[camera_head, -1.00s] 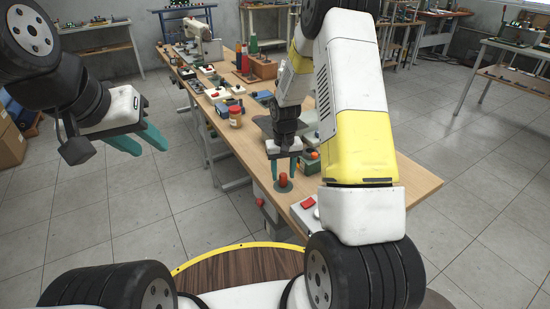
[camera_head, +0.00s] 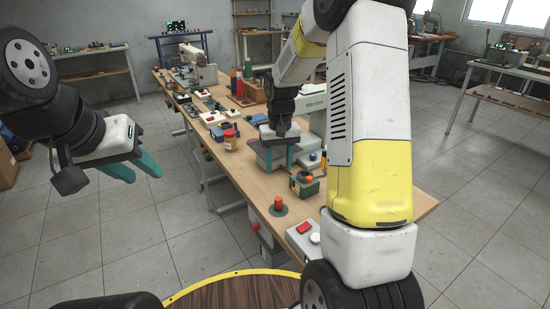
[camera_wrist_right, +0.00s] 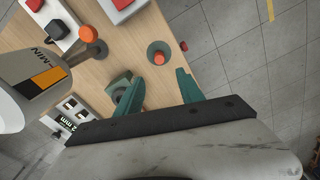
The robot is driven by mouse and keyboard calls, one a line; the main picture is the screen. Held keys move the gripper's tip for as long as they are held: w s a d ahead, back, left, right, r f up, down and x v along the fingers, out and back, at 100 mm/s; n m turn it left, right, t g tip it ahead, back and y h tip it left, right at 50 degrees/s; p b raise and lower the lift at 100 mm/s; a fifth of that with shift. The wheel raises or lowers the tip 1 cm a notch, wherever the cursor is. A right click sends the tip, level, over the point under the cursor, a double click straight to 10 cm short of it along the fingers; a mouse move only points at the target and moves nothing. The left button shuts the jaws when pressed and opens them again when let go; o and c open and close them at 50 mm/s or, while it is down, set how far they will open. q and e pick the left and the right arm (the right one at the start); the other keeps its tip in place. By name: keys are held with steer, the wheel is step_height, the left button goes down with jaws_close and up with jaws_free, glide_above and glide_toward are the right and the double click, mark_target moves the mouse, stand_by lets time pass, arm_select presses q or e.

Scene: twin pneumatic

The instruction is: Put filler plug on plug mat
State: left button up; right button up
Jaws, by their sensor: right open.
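The filler plug (camera_head: 279,202), an orange-red upright cylinder, stands on the round dark grey-green plug mat (camera_head: 283,212) near the table's front left edge. In the right wrist view the plug (camera_wrist_right: 159,57) appears inside the round mat (camera_wrist_right: 151,47), seen from above. My right gripper (camera_head: 279,168) is open and empty, above the table behind the plug and apart from it. Its teal fingers (camera_wrist_right: 160,78) are spread in the wrist view, with the plug beyond their tips. My left gripper (camera_head: 144,177) is open and empty, out over the floor left of the table.
A control box with a red button (camera_head: 302,228) is at the front. Table is bare left of the plug.

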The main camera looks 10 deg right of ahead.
steer(key=s+r+t+y, duration=0.1)
steer(key=s+r+t, duration=0.2)
steer(key=s+r, duration=0.8)
steer(key=s+a+r+t, duration=0.1)
steer(key=s+r, duration=0.3)
steer(key=s, duration=0.2)
steer(key=s+a+r+t+y, duration=0.1)
steer(key=s+r+t, duration=0.1)
steer(key=s+r, duration=0.2)
steer(key=s, duration=0.3)
